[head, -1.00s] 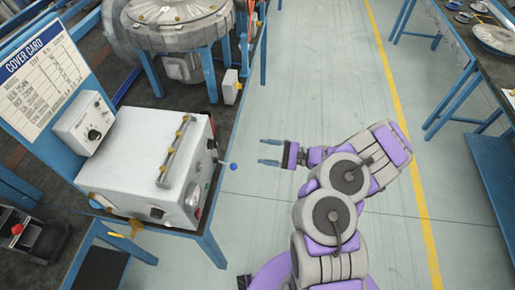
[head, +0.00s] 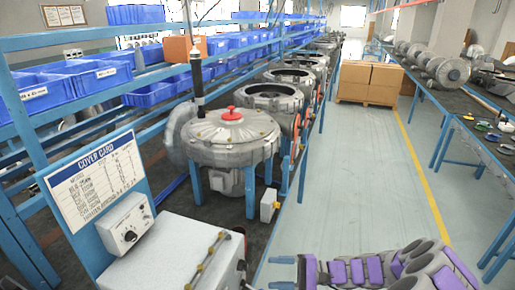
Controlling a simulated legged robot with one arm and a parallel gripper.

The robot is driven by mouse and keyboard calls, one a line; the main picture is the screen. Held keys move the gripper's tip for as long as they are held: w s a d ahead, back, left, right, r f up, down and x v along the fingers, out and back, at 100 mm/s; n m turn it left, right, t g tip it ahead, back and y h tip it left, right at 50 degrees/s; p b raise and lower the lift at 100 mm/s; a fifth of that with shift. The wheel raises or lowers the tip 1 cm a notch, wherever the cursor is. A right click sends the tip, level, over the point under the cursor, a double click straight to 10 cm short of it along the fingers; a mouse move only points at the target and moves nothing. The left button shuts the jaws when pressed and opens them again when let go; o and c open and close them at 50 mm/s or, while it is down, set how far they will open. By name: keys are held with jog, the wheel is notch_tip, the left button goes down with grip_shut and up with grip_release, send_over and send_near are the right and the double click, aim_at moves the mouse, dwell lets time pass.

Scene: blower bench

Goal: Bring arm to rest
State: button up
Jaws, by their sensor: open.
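My gripper (head: 274,272) shows at the bottom of the head view, pointing left over the floor. Its two blue fingers are apart, with nothing between them. My arm (head: 375,270), purple and grey, reaches in from the lower right corner. The gripper is to the right of the white control box (head: 180,255), with a gap visible in the picture. The lower part of the arm is outside the frame.
A blower with a red cap (head: 231,115) stands behind the control box, beside the cover card (head: 98,185). Blue bins (head: 70,92) line the left racks. Cardboard boxes (head: 369,83) stand far down the aisle. The aisle floor (head: 350,170) is clear; a bench (head: 470,110) runs along the right.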

jog(key=s+a+r+n+g+h, duration=0.35)
jog(key=s+r, duration=0.25)
jog(key=s, duration=0.2)
jog(key=s+a+r+n+g+h, duration=0.35)
jog(key=s+r+n, duration=0.2)
jog(key=s, duration=0.25)
jog(key=s+d+r+t+h, duration=0.1)
jog(key=s+d+t+h, duration=0.3)
jog(key=s+d+h, duration=0.6)
jog(key=shift+s+d+r+m+h, duration=0.15)
jog(key=shift+s+d+m+h, duration=0.25)
jog(key=shift+s+d, duration=2.15)
jog(key=shift+s+a, duration=0.3)
jog(key=shift+a, duration=0.05)
